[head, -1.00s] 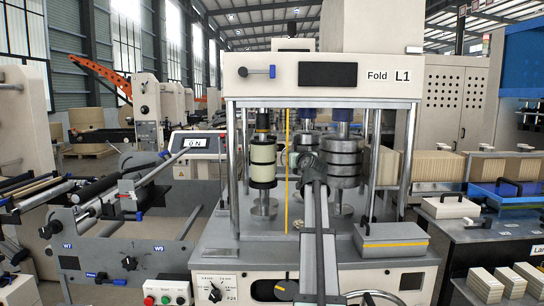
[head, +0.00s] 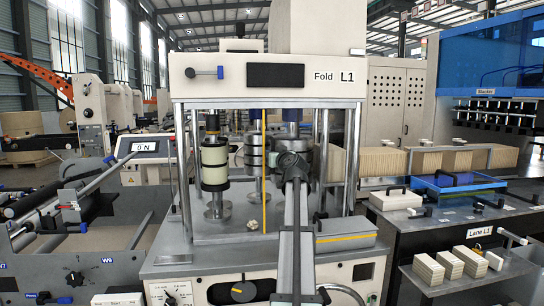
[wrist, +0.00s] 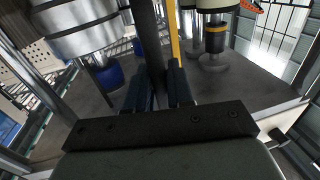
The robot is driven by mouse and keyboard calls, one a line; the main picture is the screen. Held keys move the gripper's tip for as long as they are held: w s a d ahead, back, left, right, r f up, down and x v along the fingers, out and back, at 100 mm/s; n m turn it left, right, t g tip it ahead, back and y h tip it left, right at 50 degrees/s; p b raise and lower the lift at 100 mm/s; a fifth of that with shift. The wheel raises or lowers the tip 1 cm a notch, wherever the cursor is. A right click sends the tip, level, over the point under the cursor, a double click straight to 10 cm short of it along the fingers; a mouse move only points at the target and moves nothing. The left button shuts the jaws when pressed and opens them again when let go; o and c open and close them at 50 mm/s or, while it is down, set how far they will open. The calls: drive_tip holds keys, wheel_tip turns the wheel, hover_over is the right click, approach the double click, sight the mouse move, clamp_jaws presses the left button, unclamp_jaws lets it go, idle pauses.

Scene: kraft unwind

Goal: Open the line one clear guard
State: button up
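The clear guard is on the front of the machine marked Fold L1. Its see-through pane is hard to make out, but its yellow upright edge strip (head: 264,170) shows in front of the rollers. The strip also shows in the wrist view (wrist: 173,35). A dark upright bar (wrist: 150,40), apparently the guard's handle, runs between the fingers of my gripper (wrist: 160,90), which seem closed around it. In the head view my arm and wrist hide the fingers and handle. The opening left of the strip exposes the cream roll (head: 214,165).
A small pale crumpled piece (head: 253,224) lies on the machine deck. Steel posts (head: 183,170) frame the bay on both sides. A grey box with a yellow stripe (head: 345,236) stands at the deck's front right. A bench with stacks (head: 440,268) is farther right.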

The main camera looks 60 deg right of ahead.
drive_tip(key=shift+o, duration=1.3)
drive_tip(key=v, duration=1.3)
drive_tip(key=shift+s+a, duration=0.25)
drive_tip(key=shift+s, duration=0.1)
